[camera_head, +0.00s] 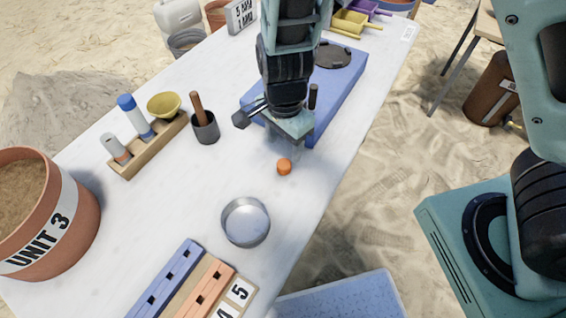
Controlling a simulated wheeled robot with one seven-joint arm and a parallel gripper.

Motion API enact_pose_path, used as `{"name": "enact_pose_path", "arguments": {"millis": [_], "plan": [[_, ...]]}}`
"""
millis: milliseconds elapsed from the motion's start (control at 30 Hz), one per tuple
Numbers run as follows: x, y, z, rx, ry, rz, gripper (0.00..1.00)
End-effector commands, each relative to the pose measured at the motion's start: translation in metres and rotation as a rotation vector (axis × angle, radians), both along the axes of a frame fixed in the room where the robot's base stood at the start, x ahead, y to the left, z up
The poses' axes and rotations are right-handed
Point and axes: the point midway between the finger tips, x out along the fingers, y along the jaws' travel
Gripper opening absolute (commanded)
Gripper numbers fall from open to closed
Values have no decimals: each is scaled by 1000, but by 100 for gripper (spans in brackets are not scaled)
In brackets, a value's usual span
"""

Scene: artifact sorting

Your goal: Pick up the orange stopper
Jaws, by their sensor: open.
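The orange stopper (284,167) is a small round piece lying on the white table (185,203). It stands apart from other things, a little behind the round metal dish. My gripper (262,119) hangs from my teal and black arm over the near edge of the blue tray, behind and above the stopper. It is open and not touching the stopper. My wrist hides part of the gripper, and the space between the fingertips is hard to make out.
A metal dish (246,222) stands in front of the stopper. A mortar with pestle (205,128) and a wooden rack of tubes (147,148) stand left. The blue tray (346,84) lies under my arm. Blue and orange slotted blocks (165,281) lie at the front. The table's right edge is near the stopper.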

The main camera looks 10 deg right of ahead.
Motion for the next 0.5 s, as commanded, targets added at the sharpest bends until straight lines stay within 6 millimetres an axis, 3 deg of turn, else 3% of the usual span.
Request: {"name": "enact_pose_path", "arguments": {"millis": [100, 333, 500], "plan": [[0, 0, -18, -1, 1, -1, 57], [-1, 0, -33, -1, 2, 0, 57], [-6, 1, -59, -1, 3, 0, 57]]}}
